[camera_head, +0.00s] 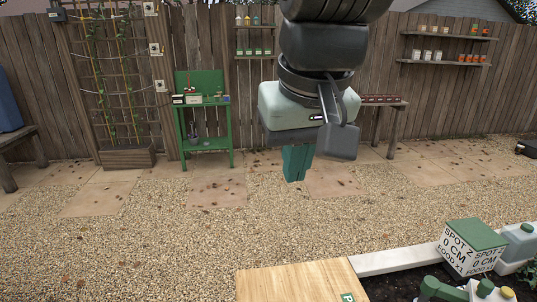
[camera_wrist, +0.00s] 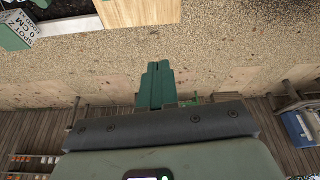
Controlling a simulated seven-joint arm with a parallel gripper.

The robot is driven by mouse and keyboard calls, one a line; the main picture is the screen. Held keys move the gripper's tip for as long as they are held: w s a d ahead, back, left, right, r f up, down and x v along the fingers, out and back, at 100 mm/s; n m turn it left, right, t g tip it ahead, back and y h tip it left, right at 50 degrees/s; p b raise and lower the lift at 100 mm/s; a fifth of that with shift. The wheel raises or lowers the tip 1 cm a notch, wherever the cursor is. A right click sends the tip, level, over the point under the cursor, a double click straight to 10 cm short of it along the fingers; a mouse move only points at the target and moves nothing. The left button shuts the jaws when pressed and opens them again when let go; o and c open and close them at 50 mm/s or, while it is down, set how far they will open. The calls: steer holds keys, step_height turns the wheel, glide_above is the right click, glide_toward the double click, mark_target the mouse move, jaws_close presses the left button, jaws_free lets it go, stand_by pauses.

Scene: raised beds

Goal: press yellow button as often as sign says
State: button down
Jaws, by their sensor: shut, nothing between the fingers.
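My gripper (camera_head: 295,179) hangs in the upper middle of the head view, above the gravel. Its teal fingers are shut and empty, and they show in the wrist view (camera_wrist: 157,68) too. A white box with a green top (camera_head: 472,251) carries black lettering with "SPOT Z" and "0 CM". I see no sign with a press count. My gripper is well apart from these things.
A wooden board (camera_head: 295,283) with a green label lies at the bottom middle. A pale bed edge (camera_head: 395,259) runs behind dark soil. A grey-green container (camera_head: 521,242) stands far right. A green potting bench (camera_head: 207,144) stands by the fence. Open gravel lies between.

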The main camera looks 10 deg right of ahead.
steer(key=w+d+f+m+g+y, duration=0.1)
steer(key=w+d+f+m, duration=0.2)
steer(key=w+d+m, duration=0.35)
steer(key=w+d+f+m+y, duration=0.1)
steer(key=w+d+f+m, duration=0.2)
steer(key=w+d, duration=0.65)
steer(key=d+f+m, duration=0.2)
steer(key=d, duration=0.5)
steer(key=d+f+m, duration=0.2)
steer(key=d+f, duration=0.1)
steer(key=d, duration=0.3)
steer(key=m+t, duration=0.6)
steer(key=m, duration=0.7)
glide_above(511, 294)
step_height(511, 294, down, 17)
steer(key=shift+d+f+n, duration=0.15)
steer(key=shift+f+n, duration=0.05)
steer(key=shift+n, duration=0.05)
steer(key=shift+f, duration=4.4)
steer(key=shift+f, duration=0.15)
